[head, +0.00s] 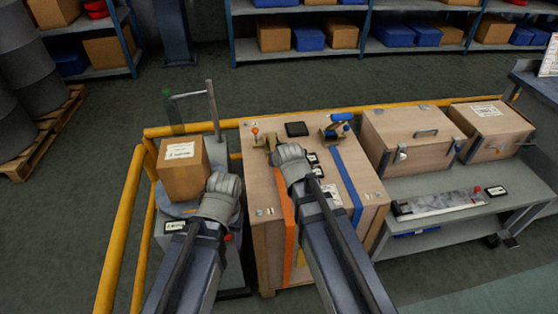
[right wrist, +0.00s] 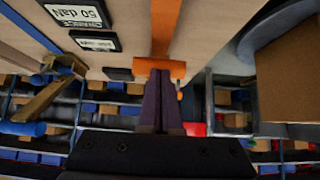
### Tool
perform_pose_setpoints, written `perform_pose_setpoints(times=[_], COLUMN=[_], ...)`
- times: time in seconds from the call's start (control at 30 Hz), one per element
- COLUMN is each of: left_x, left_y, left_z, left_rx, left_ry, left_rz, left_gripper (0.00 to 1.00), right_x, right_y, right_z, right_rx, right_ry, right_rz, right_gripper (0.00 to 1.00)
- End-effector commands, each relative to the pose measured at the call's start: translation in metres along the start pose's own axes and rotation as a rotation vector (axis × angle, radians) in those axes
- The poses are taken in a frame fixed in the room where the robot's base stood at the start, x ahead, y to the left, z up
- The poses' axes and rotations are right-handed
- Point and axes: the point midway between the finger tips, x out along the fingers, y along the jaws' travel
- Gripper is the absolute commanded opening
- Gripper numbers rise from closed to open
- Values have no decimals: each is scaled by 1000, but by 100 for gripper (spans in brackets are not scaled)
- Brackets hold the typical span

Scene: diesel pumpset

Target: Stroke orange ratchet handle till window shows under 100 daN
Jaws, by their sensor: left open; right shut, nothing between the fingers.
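The orange ratchet handle (right wrist: 160,68) shows as a short crossbar at the end of an orange strap (right wrist: 165,25) in the right wrist view. The strap also runs down the wooden crate front (head: 289,215). My right gripper (head: 291,153) is over the crate top; its dark fingers (right wrist: 160,115) are shut and empty, tips close below the handle. I cannot tell whether they touch. A black-framed window (right wrist: 76,13) shows 50 daN; a smaller one (right wrist: 96,41) beside it is unreadable. My left gripper (head: 223,183) is open and empty, beside a cardboard box.
A blue-handled ratchet (head: 338,119) and a blue strap (head: 346,185) are on the same crate. The cardboard box (head: 181,172) stands left. Yellow rails (head: 118,235) edge the left and back.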

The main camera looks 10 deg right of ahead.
Motion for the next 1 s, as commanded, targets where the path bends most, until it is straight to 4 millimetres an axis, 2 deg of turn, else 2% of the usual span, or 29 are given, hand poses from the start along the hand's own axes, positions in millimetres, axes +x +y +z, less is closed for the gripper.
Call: perform_pose_setpoints(times=[0.1,0.33,0.8,1.0], left_x=[8,10,10,1], left_y=[1,1,1,0], left_z=[0,-1,-1,0], left_rx=[0,0,0,0], left_ry=[0,0,0,0], left_rz=[0,0,0,0], left_gripper=[64,64,64,64], right_x=[5,7,7,0], right_y=[0,0,0,1], right_z=[6,8,8,3], right_rx=[0,0,0,0], right_ry=[-1,-2,-3,-3], right_rz=[0,0,0,0], right_gripper=[0,0,0,0])
